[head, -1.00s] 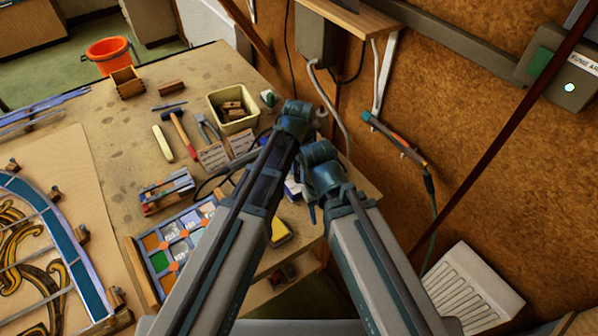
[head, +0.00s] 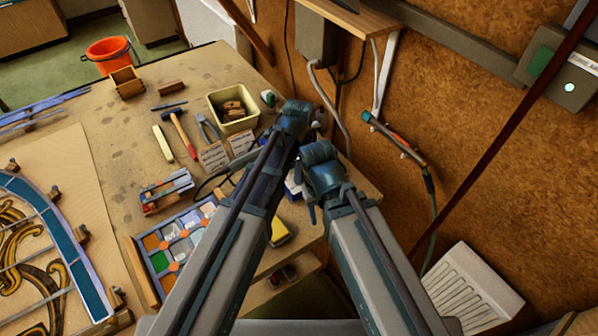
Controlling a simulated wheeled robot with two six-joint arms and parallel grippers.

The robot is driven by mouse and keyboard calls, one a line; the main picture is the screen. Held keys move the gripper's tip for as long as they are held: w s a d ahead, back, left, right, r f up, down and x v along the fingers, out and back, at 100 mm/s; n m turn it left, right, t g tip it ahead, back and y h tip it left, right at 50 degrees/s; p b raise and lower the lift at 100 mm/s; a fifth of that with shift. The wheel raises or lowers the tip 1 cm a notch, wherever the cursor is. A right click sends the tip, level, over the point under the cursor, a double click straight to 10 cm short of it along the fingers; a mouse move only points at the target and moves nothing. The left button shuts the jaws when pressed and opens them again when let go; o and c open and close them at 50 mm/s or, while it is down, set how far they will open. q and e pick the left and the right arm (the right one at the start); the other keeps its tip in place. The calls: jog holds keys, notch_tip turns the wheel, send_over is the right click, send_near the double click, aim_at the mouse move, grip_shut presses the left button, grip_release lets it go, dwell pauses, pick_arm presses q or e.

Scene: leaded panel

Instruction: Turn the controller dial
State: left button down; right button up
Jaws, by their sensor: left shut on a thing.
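My left gripper (head: 317,124) is at the end of the left arm, over the right edge of the bench. Only a small part of it shows past the wrist. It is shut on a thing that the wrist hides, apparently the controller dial. The controller itself is not clearly seen; the two arms cover that part of the bench. My right arm is folded beside the left one, its wrist (head: 320,163) just below the left wrist. Its fingertips are not clear, and I cannot tell how they stand.
The bench (head: 110,130) holds a cream tub (head: 237,122), a hammer (head: 184,135), a tray of coloured glass (head: 160,262) and the leaded panel (head: 58,235). A soldering iron (head: 393,137) hangs on the wall at right. A grey box (head: 317,38) is under the shelf.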

pick_arm(q)
jog(key=shift+m, duration=0.7)
jog(key=c, duration=0.5)
grip_release()
pick_arm(e)
jog(key=shift+r, duration=0.1)
pick_arm(q)
notch_tip(320, 180, up, 14)
jog(key=p, duration=1.4)
jog(key=shift+f, duration=0.1)
pick_arm(e)
notch_tip(320, 180, up, 14)
jog(key=shift+f, duration=0.2)
